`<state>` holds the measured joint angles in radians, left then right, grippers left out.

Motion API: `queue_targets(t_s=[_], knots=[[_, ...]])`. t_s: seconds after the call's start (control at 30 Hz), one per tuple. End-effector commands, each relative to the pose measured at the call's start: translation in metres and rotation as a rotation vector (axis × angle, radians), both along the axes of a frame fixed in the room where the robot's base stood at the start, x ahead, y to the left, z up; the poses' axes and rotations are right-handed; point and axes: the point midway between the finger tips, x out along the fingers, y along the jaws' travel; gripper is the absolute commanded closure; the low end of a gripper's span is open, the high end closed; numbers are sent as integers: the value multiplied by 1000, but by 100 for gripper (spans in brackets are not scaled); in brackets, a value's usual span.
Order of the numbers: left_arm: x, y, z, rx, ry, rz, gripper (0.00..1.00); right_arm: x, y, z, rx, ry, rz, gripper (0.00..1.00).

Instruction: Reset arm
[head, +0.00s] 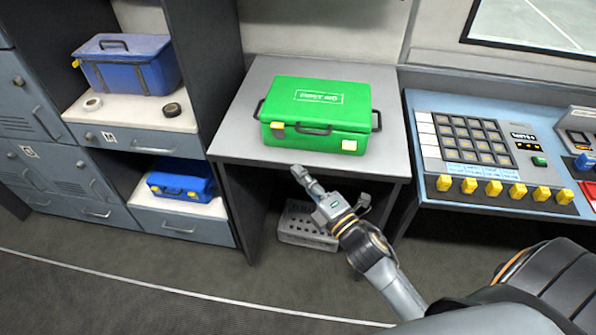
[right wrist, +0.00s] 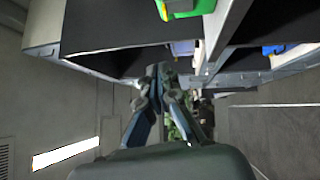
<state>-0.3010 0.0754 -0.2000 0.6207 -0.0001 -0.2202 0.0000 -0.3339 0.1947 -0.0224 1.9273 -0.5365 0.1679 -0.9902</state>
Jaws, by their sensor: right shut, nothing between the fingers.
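My right gripper (head: 299,172) shows in the head view just in front of the grey table's front edge, below the green first aid case. In the right wrist view the fingers of this gripper (right wrist: 158,72) come together at their tips, with nothing held between them. My right arm reaches in from the lower right of the head view. My left gripper is not in view.
The green first aid case (head: 318,112) lies on the grey table (head: 240,130). A grey crate (head: 300,228) stands on the floor underneath. Shelves with blue boxes (head: 128,68) are at left. A control panel (head: 480,150) with yellow switches is at right. Open floor lies in front.

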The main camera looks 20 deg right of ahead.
Motion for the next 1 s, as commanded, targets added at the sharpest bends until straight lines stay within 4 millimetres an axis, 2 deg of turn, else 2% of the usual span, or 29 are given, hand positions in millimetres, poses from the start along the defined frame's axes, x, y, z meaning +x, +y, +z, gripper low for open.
queue_targets(t_s=[0.4,0.47,0.53,0.57,0.67,0.7,0.77,0.8,0.87,0.9,0.97,1.0], knots=[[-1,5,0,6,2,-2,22,0,0,-1,2,4,0,100],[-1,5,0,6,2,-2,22,1,-1,-9,15,21,-3,100],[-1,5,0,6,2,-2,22,1,-3,-29,55,70,-10,100],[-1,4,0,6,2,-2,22,1,-4,-42,80,101,-16,100],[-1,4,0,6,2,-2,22,-3,-9,-103,201,249,-47,100],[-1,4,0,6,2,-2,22,-8,-10,-132,261,320,-65,100],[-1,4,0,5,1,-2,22,-19,-13,-178,353,430,-102,100],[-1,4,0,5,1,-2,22,-28,-14,-207,412,501,-130,100],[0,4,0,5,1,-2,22,-46,-15,-250,501,604,-177,100],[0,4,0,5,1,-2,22,-60,-16,-278,557,673,-214,100],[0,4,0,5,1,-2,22,-83,-16,-317,640,770,-273,100],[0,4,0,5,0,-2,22,-101,-16,-343,694,834,-317,100]])
